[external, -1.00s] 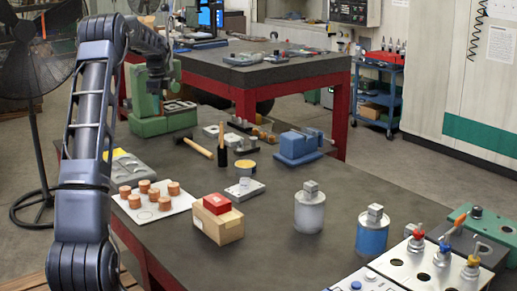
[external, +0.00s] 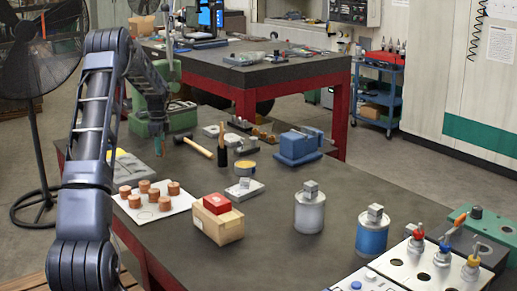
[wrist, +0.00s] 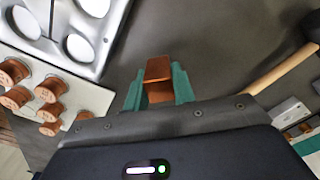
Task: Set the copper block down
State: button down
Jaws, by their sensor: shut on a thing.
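My gripper (wrist: 158,88) is shut on a copper block (wrist: 158,70), whose orange-brown faces show between the two teal fingers in the wrist view. In the external view my gripper (external: 158,148) points down over the bench's left part, in front of the green machine. The block cannot be made out clearly there. Dark bench top shows beyond the block in the wrist view. I cannot tell how far the block is above the bench.
A grey tray with round recesses (wrist: 118,22) and a white plate (wrist: 88,92) with several copper cylinders (wrist: 52,88) lie left. A wooden-handled hammer (wrist: 280,72) lies right. A cardboard box (external: 217,222) stands nearer the front. Bare bench lies between tray and hammer.

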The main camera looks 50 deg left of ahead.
jog(key=shift+f, duration=2.15)
jog(key=c, duration=1.2)
grip_release()
jog(key=shift+f, duration=0.15)
jog(key=shift+o, duration=0.2)
notch_tip(320, 180, up, 12)
jog(key=shift+r, duration=0.15)
